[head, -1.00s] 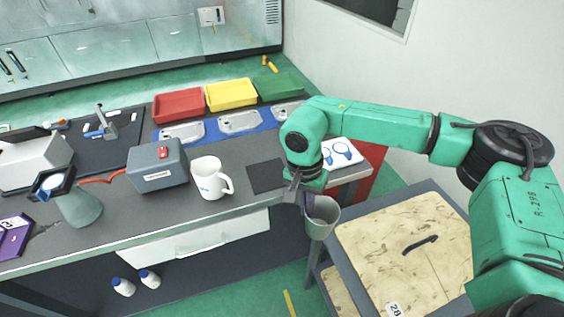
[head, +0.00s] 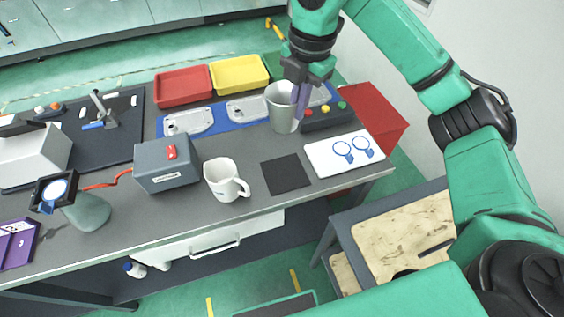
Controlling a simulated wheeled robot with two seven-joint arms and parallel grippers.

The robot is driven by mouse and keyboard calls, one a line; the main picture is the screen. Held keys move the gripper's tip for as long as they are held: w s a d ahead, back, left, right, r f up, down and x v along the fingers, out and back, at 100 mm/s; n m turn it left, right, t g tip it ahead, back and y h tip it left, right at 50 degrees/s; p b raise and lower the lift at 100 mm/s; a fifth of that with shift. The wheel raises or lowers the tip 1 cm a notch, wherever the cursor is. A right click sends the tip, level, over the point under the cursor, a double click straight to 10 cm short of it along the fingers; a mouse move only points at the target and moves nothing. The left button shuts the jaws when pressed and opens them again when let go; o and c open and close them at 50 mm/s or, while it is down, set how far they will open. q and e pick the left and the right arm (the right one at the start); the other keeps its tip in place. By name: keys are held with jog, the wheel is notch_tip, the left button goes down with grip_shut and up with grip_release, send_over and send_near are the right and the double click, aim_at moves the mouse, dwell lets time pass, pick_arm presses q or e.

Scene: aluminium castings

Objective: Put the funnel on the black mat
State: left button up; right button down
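The grey, tapering, open-topped vessel, which I take as the funnel (head: 280,112), is upright near the back of the bench in the head view. My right gripper (head: 299,98) is at its right rim, with one finger outside and the other apparently inside, shut on the wall. I cannot tell whether its lower end touches the bench. The square black mat (head: 286,174) lies flat and bare nearer the front edge, below the funnel in the picture. My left gripper is out of view.
A white mug (head: 225,180) stands left of the mat, and a white board with blue rings (head: 345,153) lies right of it. A dark button box (head: 327,117) is close beside the funnel. Castings lie on a blue strip (head: 222,121) behind. A grey box (head: 166,164) stands further left.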

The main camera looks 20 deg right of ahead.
jog(key=shift+m, duration=0.3)
jog(key=f+p, duration=0.1)
jog(key=f, duration=1.8)
jog(key=shift+s+f+p, duration=0.1)
jog(key=shift+s+p, duration=0.1)
jog(key=shift+p, duration=0.2)
jog(key=shift+f, duration=0.25)
jog(key=shift+w+f, duration=0.1)
jog(key=shift+f, duration=0.1)
jog(key=c, duration=1.1)
grip_release()
jog(key=shift+r, duration=0.1)
jog(key=shift+r, duration=0.1)
jog(key=r+b, duration=0.1)
jog(key=r, duration=0.3)
jog(key=r+b, duration=0.1)
jog(key=r, duration=0.3)
jog(key=s+r+b, duration=0.1)
jog(key=r, duration=0.3)
jog(key=shift+s+d, duration=0.1)
jog(key=shift+d, duration=0.3)
